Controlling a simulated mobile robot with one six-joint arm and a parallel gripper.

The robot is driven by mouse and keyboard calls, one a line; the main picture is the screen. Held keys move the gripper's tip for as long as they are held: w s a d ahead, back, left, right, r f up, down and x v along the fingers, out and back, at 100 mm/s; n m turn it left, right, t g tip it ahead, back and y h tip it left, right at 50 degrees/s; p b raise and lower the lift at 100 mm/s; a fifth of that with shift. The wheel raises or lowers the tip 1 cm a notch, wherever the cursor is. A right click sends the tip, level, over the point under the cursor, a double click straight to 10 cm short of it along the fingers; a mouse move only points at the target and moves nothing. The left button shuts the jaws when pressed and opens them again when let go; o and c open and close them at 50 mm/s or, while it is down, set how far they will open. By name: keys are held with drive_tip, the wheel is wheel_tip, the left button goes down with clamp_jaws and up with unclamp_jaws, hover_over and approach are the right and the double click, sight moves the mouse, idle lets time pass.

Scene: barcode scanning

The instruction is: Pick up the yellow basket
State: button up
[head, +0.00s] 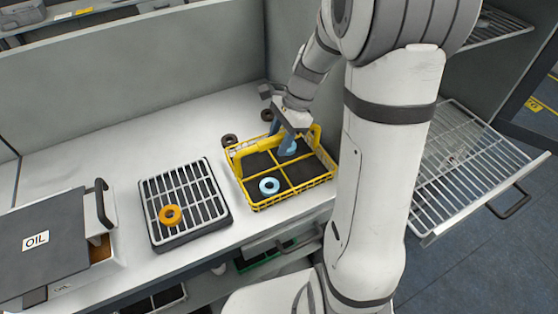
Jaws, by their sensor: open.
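The yellow basket (258,207) stands on the white counter, right of centre in the head view. It is a low wire basket with a dark floor split by yellow dividers. A light blue ring (269,186) lies in its near left compartment. Another blue piece (287,147) shows at the far side of the basket, just under my gripper, partly hidden. My gripper (287,133) is open and points down over the basket's far part. I cannot tell whether its fingers touch the basket or the handle there.
A dark grill rack (213,229) with an orange ring (170,215) sits left of the basket. An OIL box (50,232) stands at the far left. A wire drawer (470,160) is pulled out at right. Bare counter (95,165) lies behind the rack.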

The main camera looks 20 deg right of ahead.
clamp_jaws()
idle(0.3)
drive_tip(key=shift+r, duration=0.1)
